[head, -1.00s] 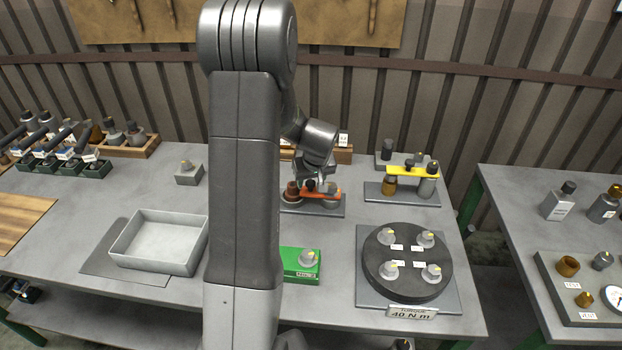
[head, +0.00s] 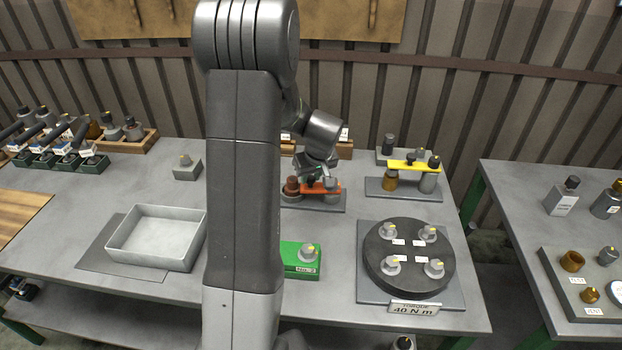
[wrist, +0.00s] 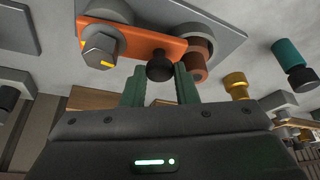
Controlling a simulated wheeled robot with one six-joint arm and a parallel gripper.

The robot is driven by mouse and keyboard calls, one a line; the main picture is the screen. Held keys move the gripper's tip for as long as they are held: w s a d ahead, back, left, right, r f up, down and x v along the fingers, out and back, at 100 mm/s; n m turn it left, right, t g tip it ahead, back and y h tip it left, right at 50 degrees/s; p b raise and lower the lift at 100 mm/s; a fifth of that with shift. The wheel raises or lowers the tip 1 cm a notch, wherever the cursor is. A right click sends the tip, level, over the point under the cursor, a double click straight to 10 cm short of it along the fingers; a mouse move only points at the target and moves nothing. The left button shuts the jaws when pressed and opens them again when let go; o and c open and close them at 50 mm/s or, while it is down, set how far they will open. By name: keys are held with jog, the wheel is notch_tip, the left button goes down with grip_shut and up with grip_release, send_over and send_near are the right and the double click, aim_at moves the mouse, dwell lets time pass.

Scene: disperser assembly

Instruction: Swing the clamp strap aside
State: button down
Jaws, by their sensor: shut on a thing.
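The orange clamp strap (head: 326,188) is on a grey fixture plate (head: 330,207) at the back middle of the bench. In the wrist view the strap (wrist: 140,42) runs from a grey hex bolt (wrist: 100,48) at its left end to a brown cylinder (wrist: 198,58) at its right end. A black knob (wrist: 160,66) stands out from the strap. My gripper (wrist: 159,74) is shut on this knob, with one green finger on each side. In the head view my gripper (head: 314,178) is over the strap and partly hides it.
A similar fixture with a yellow strap (head: 413,167) stands to the right. A round dark turntable (head: 375,272) with several knobbed parts is in front of it. A green block (head: 299,262) and an empty grey tray (head: 195,258) are nearer the front.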

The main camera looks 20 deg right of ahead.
jog(key=n+b, duration=0.1)
jog(key=b, duration=0.1)
jog(key=s+n+y+b, duration=0.1)
jog(key=b, duration=0.1)
jog(key=shift+s+f+n, duration=0.1)
jog(key=shift+f+n, duration=0.2)
jog(key=s+n+b, duration=0.1)
jog(key=s+n+y+b, duration=0.1)
jog(key=n+b, duration=0.1)
jog(key=shift+r+n, duration=0.15)
jog(key=shift+n, duration=0.15)
jog(key=shift+s+d+r+n+g+y+b, duration=0.1)
jog(key=shift+s+d+n+g+y+b, duration=0.3)
jog(key=shift+n, duration=0.65)
jog(key=shift+s+d+r+n+g+y+b, duration=0.1)
jog(key=shift+s+n+g+y+b, duration=0.35)
jog(key=shift+n, duration=0.65)
jog(key=shift+s+d+n+g+y+b, duration=0.2)
jog(key=shift+s+n, duration=0.4)
jog(key=shift+n, duration=0.45)
jog(key=c, duration=1.1)
grip_release()
jog(key=shift+c, duration=0.2)
jog(key=shift+r, duration=0.1)
jog(key=v, duration=1.3)
jog(key=shift+d+r+p, duration=0.2)
jog(key=shift+r+p, duration=0.1)
